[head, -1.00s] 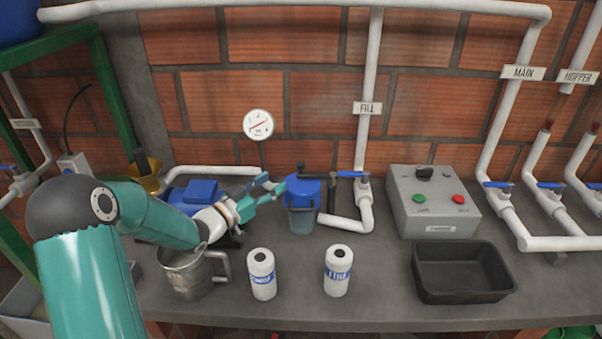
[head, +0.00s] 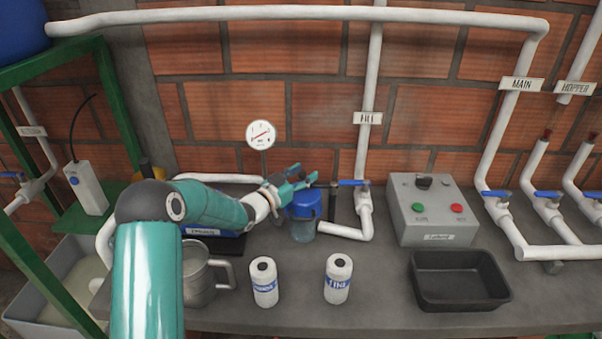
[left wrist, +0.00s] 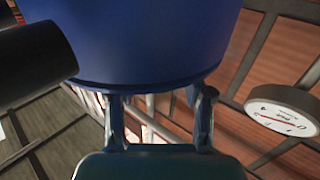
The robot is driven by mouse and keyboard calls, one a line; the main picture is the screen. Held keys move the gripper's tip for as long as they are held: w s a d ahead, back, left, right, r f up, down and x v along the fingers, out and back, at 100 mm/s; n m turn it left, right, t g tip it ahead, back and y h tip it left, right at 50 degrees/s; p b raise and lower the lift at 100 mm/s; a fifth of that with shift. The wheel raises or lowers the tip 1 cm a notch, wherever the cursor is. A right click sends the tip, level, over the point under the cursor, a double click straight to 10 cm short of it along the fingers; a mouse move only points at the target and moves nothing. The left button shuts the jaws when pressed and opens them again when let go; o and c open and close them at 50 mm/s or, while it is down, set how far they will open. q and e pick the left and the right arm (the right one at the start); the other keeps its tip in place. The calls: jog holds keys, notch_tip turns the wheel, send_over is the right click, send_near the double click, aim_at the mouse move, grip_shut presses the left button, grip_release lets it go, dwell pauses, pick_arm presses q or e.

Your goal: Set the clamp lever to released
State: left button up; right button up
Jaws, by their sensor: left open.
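The blue-topped clear pot (head: 304,207) stands on the bench beside the pipe marked FILL. A short black bar (head: 321,185) shows at its top right and a dark upright post (head: 332,203) beside it; I cannot tell for sure which is the clamp lever, nor its setting. My left gripper (head: 302,175) is open at the top of the pot, partly covering it. In the left wrist view, a blue rounded body (left wrist: 150,35) fills the top, just beyond the spread fingers (left wrist: 158,118). A black cylinder (left wrist: 32,62) is at the left. My right gripper is not seen.
A gauge (head: 261,134) is on the wall behind. A blue valve handle (head: 353,183) is close right of the pot. The grey control box (head: 432,212), black tray (head: 458,282), two white bottles (head: 264,282) and metal jug (head: 200,278) stand around. Bench between bottles and pot is clear.

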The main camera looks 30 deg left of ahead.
pick_arm(q)
grip_shut()
